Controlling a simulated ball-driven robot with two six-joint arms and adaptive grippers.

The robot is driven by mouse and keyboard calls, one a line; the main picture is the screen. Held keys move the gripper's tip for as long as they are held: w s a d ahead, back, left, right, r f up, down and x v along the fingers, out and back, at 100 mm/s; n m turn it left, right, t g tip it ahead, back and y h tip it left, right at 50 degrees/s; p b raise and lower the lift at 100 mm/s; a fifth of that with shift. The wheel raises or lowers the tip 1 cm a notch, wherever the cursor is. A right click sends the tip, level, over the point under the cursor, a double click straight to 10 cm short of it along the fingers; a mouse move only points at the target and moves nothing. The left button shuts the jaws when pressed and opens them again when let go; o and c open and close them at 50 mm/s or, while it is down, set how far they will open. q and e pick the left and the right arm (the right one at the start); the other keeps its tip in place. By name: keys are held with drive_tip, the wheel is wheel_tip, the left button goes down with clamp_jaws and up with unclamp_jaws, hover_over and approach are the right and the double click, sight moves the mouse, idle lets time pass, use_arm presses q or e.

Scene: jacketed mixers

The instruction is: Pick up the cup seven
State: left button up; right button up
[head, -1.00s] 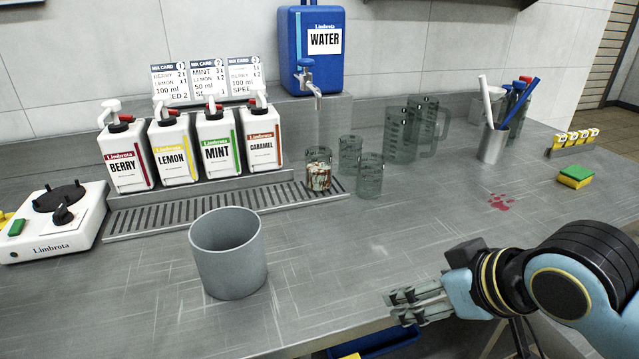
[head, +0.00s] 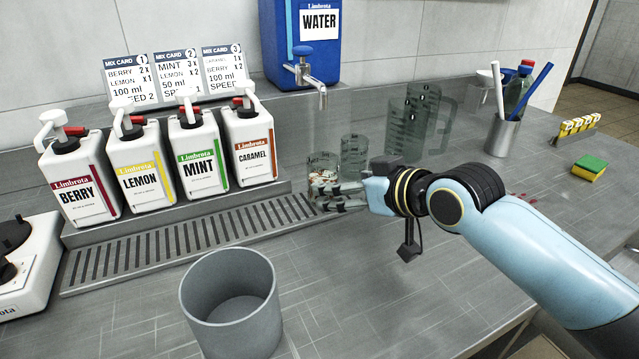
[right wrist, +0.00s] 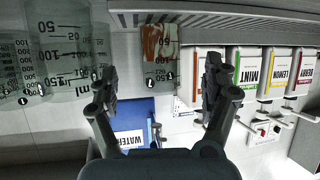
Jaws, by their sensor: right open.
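A clear glass cup (head: 322,168) with brown and reddish patches on it stands by the right end of the drip grate. In the right wrist view, where the scene is inverted, this cup (right wrist: 160,45) is between my right gripper's fingers and beyond them. A plain clear cup (head: 354,152) stands behind to its right. A larger-looking clear cup (right wrist: 65,60) with ml marks is left of the fingers in the wrist view. My right gripper (head: 337,200) is open and low beside the patched cup, partly overlapping it in the head view. No readable seven shows on any cup. My left gripper is out of view.
Measuring jugs (head: 405,128) stand behind my right wrist. The drip grate (head: 190,240) and pump bottles (head: 250,145) lie left. A blue water dispenser (head: 305,45) is behind. A grey container (head: 230,310) stands in front. The counter between it and my arm is clear.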

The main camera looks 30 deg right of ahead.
sight(323, 180)
drive_tip(key=shift+w+a+f, duration=0.1)
drive_tip(key=shift+w+f, duration=0.1)
drive_tip(key=shift+w, duration=0.25)
drive_tip(key=shift+w+f, duration=0.15)
drive_tip(key=shift+w, duration=0.1)
drive_tip(key=b+x, duration=0.1)
drive_tip(key=x, duration=0.4)
drive_tip(key=shift+w, duration=0.1)
drive_tip(key=c, duration=1.5)
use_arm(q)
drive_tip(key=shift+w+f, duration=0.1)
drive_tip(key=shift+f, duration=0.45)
